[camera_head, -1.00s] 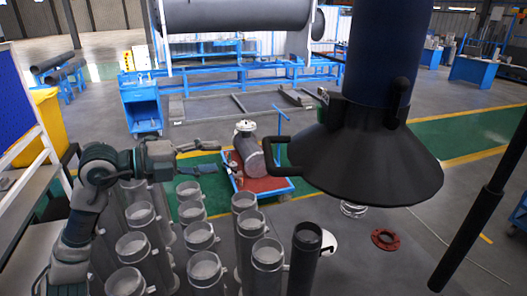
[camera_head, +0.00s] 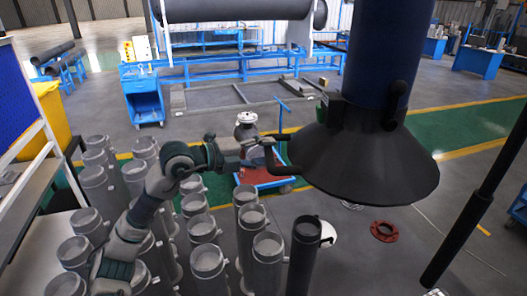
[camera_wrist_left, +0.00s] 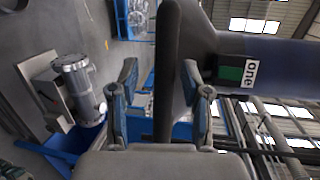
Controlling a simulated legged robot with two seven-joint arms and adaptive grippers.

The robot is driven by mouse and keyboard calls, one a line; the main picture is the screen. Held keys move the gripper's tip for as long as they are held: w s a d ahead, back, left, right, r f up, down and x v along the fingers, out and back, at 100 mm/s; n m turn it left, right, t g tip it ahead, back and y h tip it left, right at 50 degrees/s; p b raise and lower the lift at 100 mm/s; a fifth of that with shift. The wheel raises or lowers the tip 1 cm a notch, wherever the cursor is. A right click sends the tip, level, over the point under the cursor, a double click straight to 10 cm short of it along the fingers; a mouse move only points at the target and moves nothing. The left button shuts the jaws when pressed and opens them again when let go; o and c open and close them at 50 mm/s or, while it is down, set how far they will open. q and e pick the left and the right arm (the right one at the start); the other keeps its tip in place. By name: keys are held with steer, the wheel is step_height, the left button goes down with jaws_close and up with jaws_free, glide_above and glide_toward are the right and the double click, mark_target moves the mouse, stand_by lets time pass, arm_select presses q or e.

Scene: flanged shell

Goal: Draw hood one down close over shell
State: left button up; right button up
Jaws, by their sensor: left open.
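The grey flanged shell (camera_head: 246,134) lies on a red-topped blue cart, below and left of the hood, partly hidden by my gripper. It also shows in the wrist view (camera_wrist_left: 80,85). My right gripper is out of view.
Several grey pipes (camera_head: 202,228) stand upright below my left arm. A red flange ring (camera_head: 384,231) lies on the floor right of the cart (camera_head: 268,178). A black pole (camera_head: 480,205) slants at the right. Blue benches stand behind.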

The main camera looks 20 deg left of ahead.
arm_select(q)
steer(key=c, duration=0.4)
steer(key=shift+d, duration=0.3)
steer(key=c, duration=0.3)
steer(key=shift+d, duration=0.2)
jaws_close()
steer(key=shift+w+d, duration=0.1)
steer(key=shift+d, duration=0.05)
steer(key=shift+f+b, duration=0.35)
steer(key=shift+f, duration=0.2)
arm_select(e)
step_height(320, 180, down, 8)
steer(key=b, duration=0.7)
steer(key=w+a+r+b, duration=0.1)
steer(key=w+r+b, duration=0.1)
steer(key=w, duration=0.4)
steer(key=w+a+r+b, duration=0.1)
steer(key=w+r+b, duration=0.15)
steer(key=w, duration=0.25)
arm_select(q)
step_height(320, 180, down, 28)
steer(key=b, duration=0.4)
steer(key=shift+b, duration=0.35)
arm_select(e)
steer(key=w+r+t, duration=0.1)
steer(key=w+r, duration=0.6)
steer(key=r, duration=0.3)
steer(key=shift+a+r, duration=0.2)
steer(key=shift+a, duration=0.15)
